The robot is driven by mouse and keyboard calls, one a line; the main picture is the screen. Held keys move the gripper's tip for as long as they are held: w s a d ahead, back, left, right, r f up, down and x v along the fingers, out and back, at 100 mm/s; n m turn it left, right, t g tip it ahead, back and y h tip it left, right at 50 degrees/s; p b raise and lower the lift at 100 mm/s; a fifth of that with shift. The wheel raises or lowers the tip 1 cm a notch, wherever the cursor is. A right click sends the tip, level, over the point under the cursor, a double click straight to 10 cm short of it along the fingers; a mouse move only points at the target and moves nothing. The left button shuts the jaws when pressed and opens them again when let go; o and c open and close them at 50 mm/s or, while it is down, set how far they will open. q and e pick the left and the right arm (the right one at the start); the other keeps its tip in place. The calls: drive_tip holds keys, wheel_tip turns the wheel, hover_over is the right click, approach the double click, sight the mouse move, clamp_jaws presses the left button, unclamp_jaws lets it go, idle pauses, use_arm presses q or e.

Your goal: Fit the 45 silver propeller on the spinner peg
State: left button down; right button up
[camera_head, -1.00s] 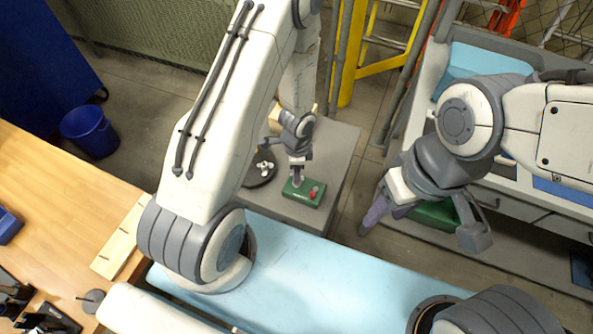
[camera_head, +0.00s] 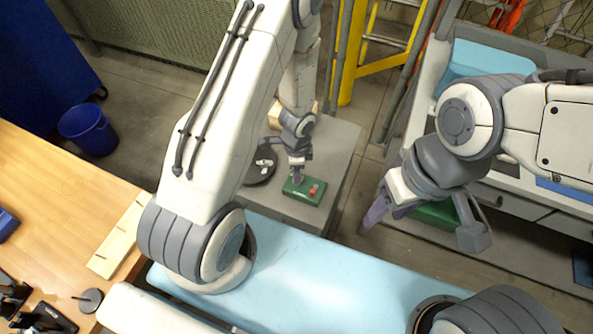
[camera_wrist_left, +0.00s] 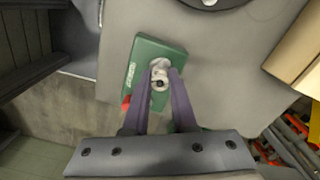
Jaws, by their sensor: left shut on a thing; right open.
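The green box (camera_head: 312,196) with a red button (camera_head: 312,190) stands on the grey stand. My left gripper (camera_head: 297,178) points down at its top. In the left wrist view, the purple fingers (camera_wrist_left: 160,80) are shut on a small silver propeller (camera_wrist_left: 160,65) over the green box (camera_wrist_left: 150,48). A dark round spot shows at the propeller's middle. The spinner peg is not clearly visible, and I cannot tell whether the propeller is around it or just above it. My right gripper (camera_head: 425,228) is open and empty, out to the right.
A dark round dish (camera_head: 257,174) with silver pieces on it lies left of the box on the grey stand (camera_head: 340,150). A tan box (camera_head: 274,112) stands behind it. The light blue surface (camera_head: 310,270) in front is mostly clear. A blue bin (camera_head: 90,130) stands at left.

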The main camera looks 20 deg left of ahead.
use_arm(q)
drive_tip(key=shift+f+b, duration=0.4)
drive_tip(key=shift+b, duration=0.05)
drive_tip(key=c, duration=0.6)
unclamp_jaws()
drive_tip(key=shift+c, duration=0.2)
wheel_tip(320, 180, up, 14)
drive_tip(key=p, duration=1.4)
drive_tip(key=shift+r, duration=0.25)
